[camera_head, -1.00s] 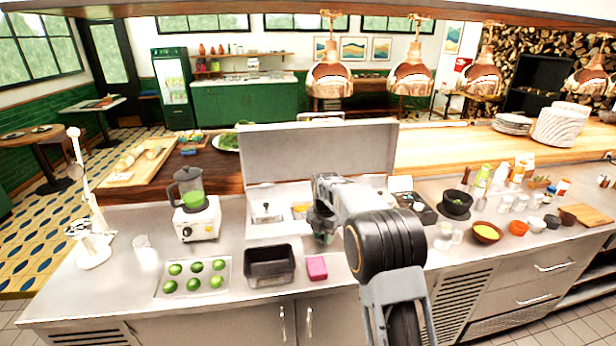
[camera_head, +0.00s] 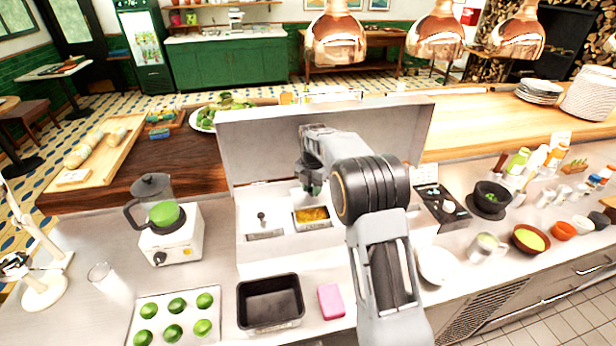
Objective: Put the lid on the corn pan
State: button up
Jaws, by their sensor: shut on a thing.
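The corn pan (camera_head: 312,217), a small steel pan of yellow corn, sits open in the counter's prep well, in front of the raised panel. My gripper (camera_head: 313,188) is above and just behind the corn pan, pointing down. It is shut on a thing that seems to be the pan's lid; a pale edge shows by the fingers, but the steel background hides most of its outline. The corn is visible below, with the lid apart from it. To the left, another pan (camera_head: 264,234) has a dark knob showing above it.
The raised grey panel (camera_head: 265,150) stands close behind my gripper. A black empty pan (camera_head: 270,300) and a pink block (camera_head: 331,301) lie in front. A blender (camera_head: 165,225) and a tray of limes (camera_head: 174,320) are left.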

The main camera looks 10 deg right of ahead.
jog(key=shift+w+d+f, duration=0.1)
jog(key=shift+w+f, duration=0.05)
notch_tip(320, 180, down, 5)
jog(key=b, duration=0.4)
jog(key=shift+f, duration=0.1)
jog(key=shift+f+b, duration=0.55)
jog(key=shift+f, duration=0.25)
jog(key=shift+f, duration=0.2)
dwell(1.5)
jog(key=o, duration=1)
jog(key=shift+o, duration=0.5)
jog(key=o, duration=0.4)
